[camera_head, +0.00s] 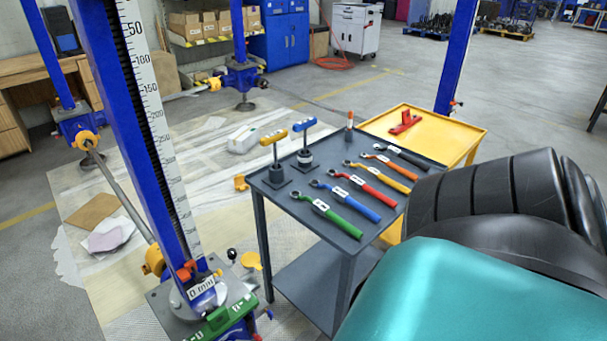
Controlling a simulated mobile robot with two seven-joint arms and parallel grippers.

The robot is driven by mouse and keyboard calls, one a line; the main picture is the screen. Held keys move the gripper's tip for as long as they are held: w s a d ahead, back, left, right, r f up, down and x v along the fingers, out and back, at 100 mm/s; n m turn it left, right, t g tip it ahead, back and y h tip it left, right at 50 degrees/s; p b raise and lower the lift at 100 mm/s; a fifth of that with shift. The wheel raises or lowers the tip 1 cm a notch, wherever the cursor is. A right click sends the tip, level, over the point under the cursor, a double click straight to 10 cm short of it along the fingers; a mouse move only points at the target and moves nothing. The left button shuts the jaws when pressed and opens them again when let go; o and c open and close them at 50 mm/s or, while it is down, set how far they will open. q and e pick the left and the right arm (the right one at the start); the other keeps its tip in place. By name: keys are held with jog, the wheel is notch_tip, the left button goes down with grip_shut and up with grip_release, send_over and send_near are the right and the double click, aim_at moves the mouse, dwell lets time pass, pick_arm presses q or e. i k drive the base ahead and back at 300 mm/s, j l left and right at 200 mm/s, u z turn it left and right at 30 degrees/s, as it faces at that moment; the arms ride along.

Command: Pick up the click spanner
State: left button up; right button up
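Several ring-headed spanners lie in a row on the grey top of a trolley (277,207). They are a green spanner (333,217), a blue spanner (352,204), a red spanner (368,190), a yellow spanner (386,178), an orange spanner (392,168) and a dark grey spanner (410,158). Each has a small white label, too small to read, so I cannot tell which is the click spanner. One of my arms, teal and black, fills the lower right in front of the trolley's right side. Neither gripper shows.
Two T-handled tools, yellow (274,160) and blue (304,145), stand on the trolley's left end. A yellow table (452,128) bearing a red part (405,122) adjoins behind. A blue jack column with a scale (158,125) rises at left. Open floor lies beyond.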

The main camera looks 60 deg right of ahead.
aim_at(339, 195)
jog(key=z, duration=2.15)
jog(key=l+u, duration=0.15)
jog(key=u, duration=0.35)
jog(key=i+l+u, duration=0.1)
jog(key=u, duration=0.4)
jog(key=l+u, duration=0.25)
jog(key=l, duration=0.2)
jog(key=k+l+u, duration=0.1)
jog(key=l+u, duration=0.15)
jog(key=l, duration=0.2)
